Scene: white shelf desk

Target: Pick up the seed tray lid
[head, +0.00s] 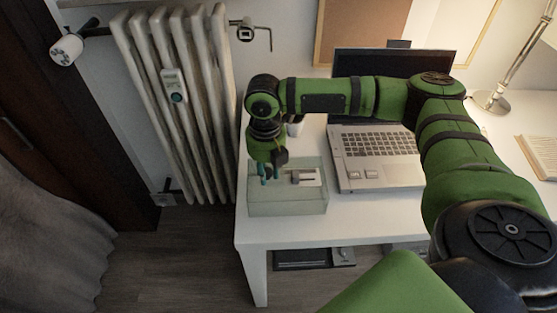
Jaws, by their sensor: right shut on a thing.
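The seed tray lid (287,207) appears as a pale, see-through greenish box shape at the left front corner of the white desk. My right gripper (267,174) points down at its left back part and is shut on it. The fingertips are small and partly merge with the lid, so the exact contact is hard to see. A small grey piece (303,177) shows at the lid's top right. Whether a tray sits under the lid cannot be told. My left gripper is not in view.
An open laptop (377,160) stands just right of the lid, below my right arm. A lamp base (491,100) and an open book (541,153) are at the right. A radiator (180,100) stands left of the white desk (350,218). Its front strip is clear.

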